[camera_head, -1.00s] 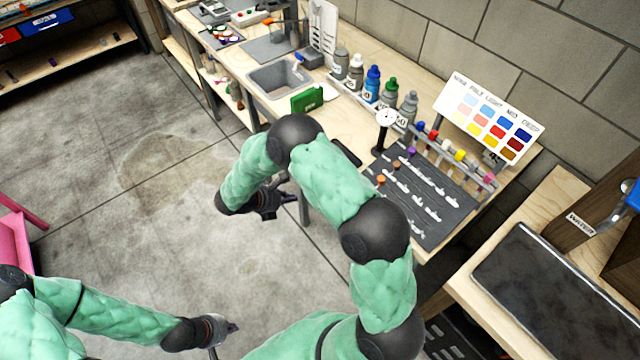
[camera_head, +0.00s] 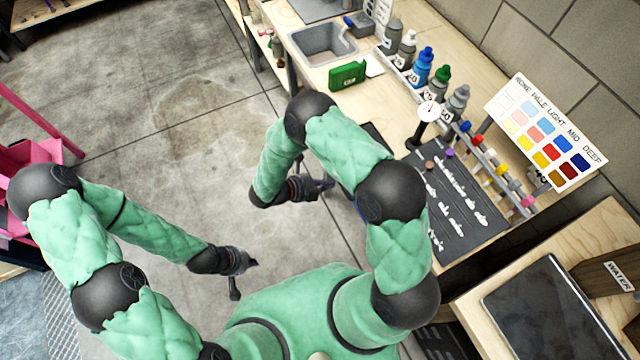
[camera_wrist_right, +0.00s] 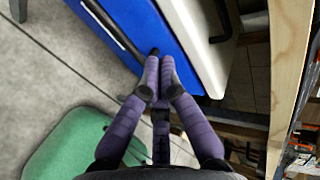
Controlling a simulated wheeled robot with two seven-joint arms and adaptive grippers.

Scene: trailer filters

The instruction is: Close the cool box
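The cool box shows in the right wrist view as a blue panel (camera_wrist_right: 150,28) with a dark bar-like handle along it, beside a white part (camera_wrist_right: 200,35) with a dark fitting. I cannot tell how far the lid stands open. My right gripper (camera_wrist_right: 160,62) has its purple fingers drawn together, with the tips over or against the blue panel; contact is unclear. Nothing shows between them. In the head view the right gripper (camera_head: 323,186) is low beside the workbench, and my arm hides most of the box. My left gripper (camera_head: 250,262) hangs over the floor, apart from it.
The workbench (camera_head: 440,30) holds a sink (camera_head: 322,42), a green box (camera_head: 347,75), several bottles and a colour chart (camera_head: 545,132). Another bench with a dark tray (camera_head: 552,310) stands at lower right. A pink stand (camera_head: 25,155) is at left. The floor (camera_head: 170,90) between is clear.

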